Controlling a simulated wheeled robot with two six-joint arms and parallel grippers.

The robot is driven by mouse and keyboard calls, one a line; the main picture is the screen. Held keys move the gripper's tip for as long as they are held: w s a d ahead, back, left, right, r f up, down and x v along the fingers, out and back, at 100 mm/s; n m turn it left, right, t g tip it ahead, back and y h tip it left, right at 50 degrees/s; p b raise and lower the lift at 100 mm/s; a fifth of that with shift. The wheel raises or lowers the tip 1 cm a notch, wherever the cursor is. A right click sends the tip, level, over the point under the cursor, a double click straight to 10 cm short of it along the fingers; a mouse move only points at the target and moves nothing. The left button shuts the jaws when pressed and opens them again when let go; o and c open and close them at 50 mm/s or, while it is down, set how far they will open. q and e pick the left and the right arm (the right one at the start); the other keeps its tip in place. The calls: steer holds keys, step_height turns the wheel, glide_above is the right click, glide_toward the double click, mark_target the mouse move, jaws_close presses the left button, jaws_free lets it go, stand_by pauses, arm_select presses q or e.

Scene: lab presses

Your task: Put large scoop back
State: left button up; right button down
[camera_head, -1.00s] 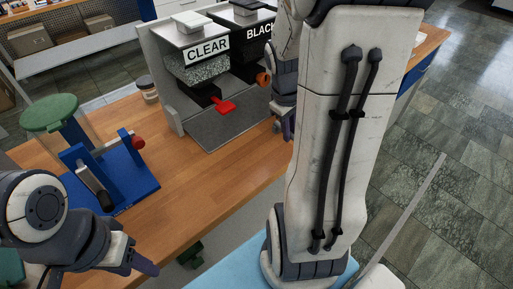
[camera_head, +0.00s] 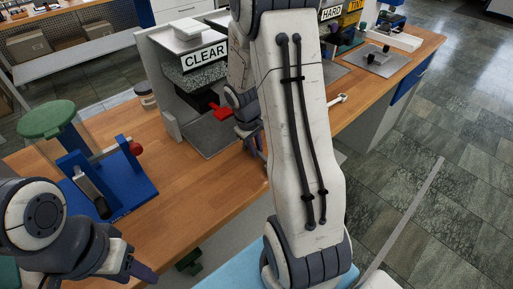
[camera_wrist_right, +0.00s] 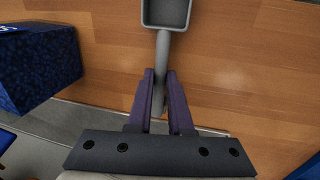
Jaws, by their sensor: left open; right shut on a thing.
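The large scoop (camera_wrist_right: 164,48) is grey, with a square open bowl at the top edge of the right wrist view. Its round handle runs down between the purple fingers of my right gripper (camera_wrist_right: 163,82), which is shut on it. The wood table lies beneath the scoop. In the head view my right gripper (camera_head: 256,142) is partly hidden by my arm, near the CLEAR dispenser, and the scoop cannot be made out. My left gripper (camera_head: 140,262) is open and empty near the table's front edge at the lower left.
The CLEAR dispenser (camera_head: 204,58) with a red lever stands behind my right gripper. A blue press (camera_head: 125,180) with a green-topped part stands at the left. A small pale tool (camera_head: 338,99) lies on the table right of my arm. A blue speckled block (camera_wrist_right: 40,65) shows in the wrist view.

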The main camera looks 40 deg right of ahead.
steer(key=shift+f, duration=0.2)
steer(key=c, duration=0.8)
jaws_free()
steer(key=shift+c, duration=0.2)
steer(key=shift+r, duration=0.1)
step_height(320, 180, up, 12)
steer(key=a+p, duration=0.1)
steer(key=a, duration=0.1)
steer(key=s+a+r+n+y, duration=0.1)
steer(key=s+a+n, duration=0.15)
steer(key=a, duration=0.65)
steer(key=s+a+r+n+y, duration=0.1)
steer(key=s+a, duration=0.2)
steer(key=a, duration=0.7)
steer(key=s+a+n+y, duration=0.1)
steer(key=s+a+n, duration=0.2)
steer(key=s+a, duration=0.6)
steer(key=s, duration=0.4)
steer(key=shift+s+f, duration=0.2)
steer(key=shift+f, duration=0.1)
